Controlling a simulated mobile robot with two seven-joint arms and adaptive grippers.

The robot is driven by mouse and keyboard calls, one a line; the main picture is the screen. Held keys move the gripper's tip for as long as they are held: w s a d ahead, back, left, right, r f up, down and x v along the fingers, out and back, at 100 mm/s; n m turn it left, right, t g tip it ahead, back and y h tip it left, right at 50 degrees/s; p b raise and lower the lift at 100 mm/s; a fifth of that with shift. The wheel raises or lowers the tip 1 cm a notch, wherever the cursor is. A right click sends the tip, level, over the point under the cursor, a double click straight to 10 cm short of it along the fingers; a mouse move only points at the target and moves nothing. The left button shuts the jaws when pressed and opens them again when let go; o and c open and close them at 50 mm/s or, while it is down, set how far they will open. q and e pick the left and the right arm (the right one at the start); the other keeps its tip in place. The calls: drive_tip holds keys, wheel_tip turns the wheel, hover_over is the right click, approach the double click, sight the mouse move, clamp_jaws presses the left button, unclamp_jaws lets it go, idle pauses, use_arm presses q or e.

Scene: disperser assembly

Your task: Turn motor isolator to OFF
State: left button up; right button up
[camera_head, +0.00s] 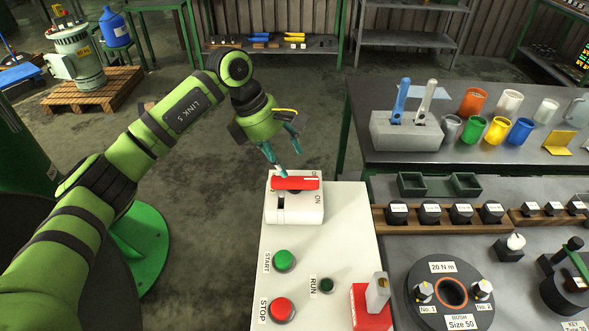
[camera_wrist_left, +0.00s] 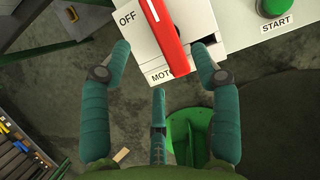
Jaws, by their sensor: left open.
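The motor isolator is a white box (camera_head: 283,208) at the far end of a white panel, with a red bar handle (camera_head: 296,183) lying across its top in the head view. An ON label shows at the box's right side. In the left wrist view the red handle (camera_wrist_left: 166,38) slants down beside the OFF label (camera_wrist_left: 127,18), and part of a MOT label shows. My left gripper (camera_head: 288,163) is open just above the handle, fingers pointing down. In the left wrist view its fingertips (camera_wrist_left: 161,50) straddle the handle's near end, apart from it. My right gripper is not in view.
The panel (camera_head: 330,245) also holds a green START button (camera_head: 284,260), a red STOP button (camera_head: 282,309), a RUN lamp (camera_head: 326,285) and a red-and-white block (camera_head: 373,303). A bench (camera_head: 390,168) with cups and fixtures stands at right.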

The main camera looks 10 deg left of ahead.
sight(294, 177)
use_arm(q)
drive_tip(key=p+x, duration=0.1)
drive_tip(key=x, duration=0.1)
drive_tip(key=p+x, duration=0.1)
drive_tip(key=x, duration=0.2)
drive_tip(key=shift+s+d, duration=0.1)
drive_tip(key=shift+s, duration=0.05)
drive_tip(key=shift+d+f, duration=0.2)
drive_tip(key=shift+f, duration=0.35)
drive_tip(key=c, duration=1.2)
